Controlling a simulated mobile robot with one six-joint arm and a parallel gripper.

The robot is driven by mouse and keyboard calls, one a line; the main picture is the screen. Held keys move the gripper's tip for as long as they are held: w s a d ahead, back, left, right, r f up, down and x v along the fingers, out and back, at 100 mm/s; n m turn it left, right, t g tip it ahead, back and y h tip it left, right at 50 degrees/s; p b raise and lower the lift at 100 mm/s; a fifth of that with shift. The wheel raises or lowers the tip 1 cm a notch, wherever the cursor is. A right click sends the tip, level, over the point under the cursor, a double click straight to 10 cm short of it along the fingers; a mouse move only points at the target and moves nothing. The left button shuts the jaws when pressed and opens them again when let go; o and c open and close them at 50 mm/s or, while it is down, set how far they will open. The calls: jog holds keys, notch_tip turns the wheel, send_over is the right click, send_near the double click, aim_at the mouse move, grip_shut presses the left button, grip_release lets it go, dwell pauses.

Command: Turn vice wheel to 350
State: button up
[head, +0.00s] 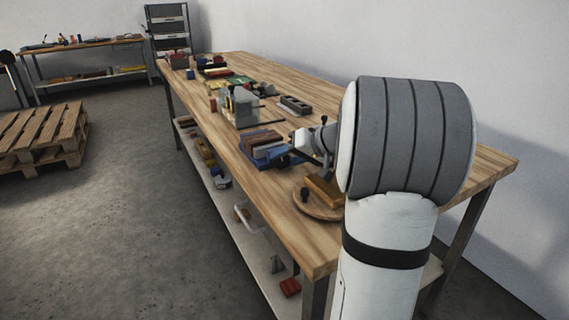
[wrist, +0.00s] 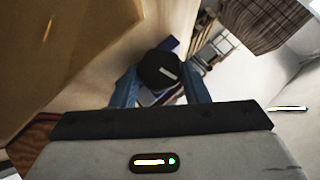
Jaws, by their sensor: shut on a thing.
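A round black wheel (wrist: 158,70) with a short white mark shows in the wrist view, between the two blue fingers of my gripper (wrist: 160,84). The fingers are shut on it, one at each side. The white mark lies slightly tilted, right of the wheel's middle. In the head view my gripper (head: 291,153) is low over the workbench, beside a blue item and several dark and brown blocks. My arm hides part of this area, and the wheel cannot be made out there. I cannot read any scale or number.
The wooden workbench (head: 290,215) carries a round board (head: 318,210) with a brown block (head: 326,189) close to my arm. A grey clear-sided box (head: 240,107) and a dark slotted block (head: 295,105) stand farther back. A pallet (head: 40,135) lies on the floor at left.

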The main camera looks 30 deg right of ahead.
jog(key=shift+y, duration=0.3)
jog(key=o, duration=1)
